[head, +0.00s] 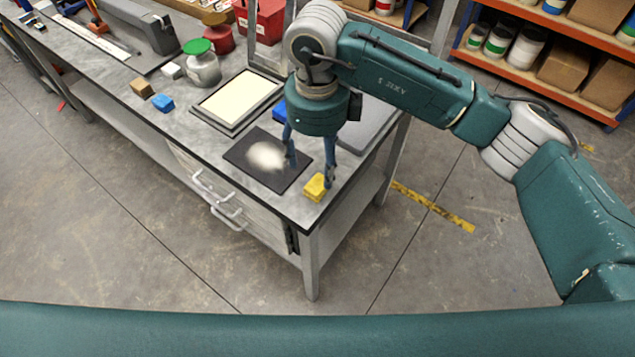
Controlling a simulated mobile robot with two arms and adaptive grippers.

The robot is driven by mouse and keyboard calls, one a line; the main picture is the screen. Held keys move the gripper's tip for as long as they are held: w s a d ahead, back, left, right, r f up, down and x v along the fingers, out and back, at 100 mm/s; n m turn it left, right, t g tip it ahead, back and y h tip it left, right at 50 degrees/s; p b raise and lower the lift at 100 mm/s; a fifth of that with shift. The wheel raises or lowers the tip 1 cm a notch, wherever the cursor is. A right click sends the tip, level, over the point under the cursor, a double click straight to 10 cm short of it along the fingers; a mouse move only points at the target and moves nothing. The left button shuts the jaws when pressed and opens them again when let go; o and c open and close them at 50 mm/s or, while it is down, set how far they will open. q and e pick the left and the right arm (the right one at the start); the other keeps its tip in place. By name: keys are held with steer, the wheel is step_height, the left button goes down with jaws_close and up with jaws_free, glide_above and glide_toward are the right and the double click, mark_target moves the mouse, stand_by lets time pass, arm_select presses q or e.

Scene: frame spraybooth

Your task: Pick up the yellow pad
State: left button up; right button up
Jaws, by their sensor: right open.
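The yellow pad (315,187) is a small block lying on the grey workbench (200,128) near its front right corner, beside the black mat (240,153). My right gripper (309,172) points down with its two fingers spread open and holds nothing. One fingertip is over the black mat and the other is close by the right side of the yellow pad. I cannot tell whether that finger touches the pad. My left gripper is not in view.
A framed pale panel (238,99), a blue block (163,102), a brown block (142,88) and a green-lidded jar (203,68) stand farther left on the bench. A blue object (280,112) sits behind my gripper. Shelves (540,75) stand at the back right.

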mark_target(317, 184)
steer(key=f+p, duration=0.1)
steer(key=f, duration=0.1)
steer(key=s+f+p, duration=0.1)
steer(key=f, duration=0.1)
steer(key=shift+s+f, duration=0.1)
steer(key=shift+f, duration=0.25)
steer(key=shift+f+p, duration=0.3)
steer(key=shift+f, duration=0.2)
steer(key=c, duration=1.2)
